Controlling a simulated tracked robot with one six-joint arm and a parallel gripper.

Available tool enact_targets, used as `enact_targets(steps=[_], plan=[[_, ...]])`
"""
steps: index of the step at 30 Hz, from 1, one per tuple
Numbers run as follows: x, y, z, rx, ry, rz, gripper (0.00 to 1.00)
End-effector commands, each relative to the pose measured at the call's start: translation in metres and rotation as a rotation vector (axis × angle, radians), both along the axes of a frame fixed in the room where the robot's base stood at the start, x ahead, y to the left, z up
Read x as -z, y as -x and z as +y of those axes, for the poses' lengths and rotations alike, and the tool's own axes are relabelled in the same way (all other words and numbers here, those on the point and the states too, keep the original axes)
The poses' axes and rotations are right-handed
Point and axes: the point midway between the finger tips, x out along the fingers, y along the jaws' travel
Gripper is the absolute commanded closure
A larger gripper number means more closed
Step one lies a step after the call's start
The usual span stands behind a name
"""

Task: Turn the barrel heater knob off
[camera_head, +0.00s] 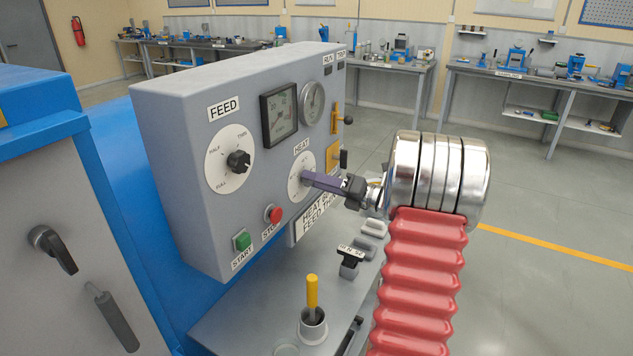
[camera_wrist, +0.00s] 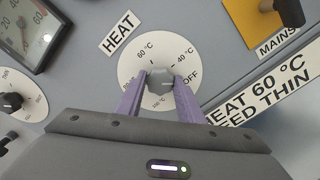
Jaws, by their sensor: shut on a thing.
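The barrel heater knob is a small grey knob (camera_wrist: 160,83) in the middle of the white HEAT dial (camera_wrist: 128,62) in the wrist view. The dial carries 60 °C at the upper left, 40 °C at the upper right and OFF at the right. My gripper (camera_head: 311,180) reaches the HEAT dial (camera_head: 295,172) on the grey panel from the right. Its two purple fingers are shut on the knob, one on each side. In the head view the fingers hide the knob. I cannot tell which mark the knob points to.
The FEED dial (camera_head: 231,159) with its black knob is left on the same panel. Below are a green START button (camera_head: 242,239) and a red STOP button (camera_head: 273,214). A placard (camera_wrist: 265,92) reads HEAT 60 °C, FEED THIN. A yellow-handled lever (camera_head: 312,292) stands on the ledge.

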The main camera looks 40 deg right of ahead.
Motion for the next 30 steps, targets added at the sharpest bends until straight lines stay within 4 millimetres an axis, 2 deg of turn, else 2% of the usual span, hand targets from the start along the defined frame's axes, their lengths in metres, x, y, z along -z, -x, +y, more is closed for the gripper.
enact_targets(steps=[1,19,20,27,30], plan=[[0.0066,0.0009,0.0001,0.001,-0.021,0.019,0.89],[0.0069,0.0008,0.0,0.002,-0.068,0.035,0.89],[0.0069,0.0008,0.0,0.002,-0.068,0.035,0.64],[0.0038,0.0005,-0.0001,0.001,-0.065,0.029,0.47],[0.0028,0.0003,0.0,0.001,-0.064,0.028,0.47]])
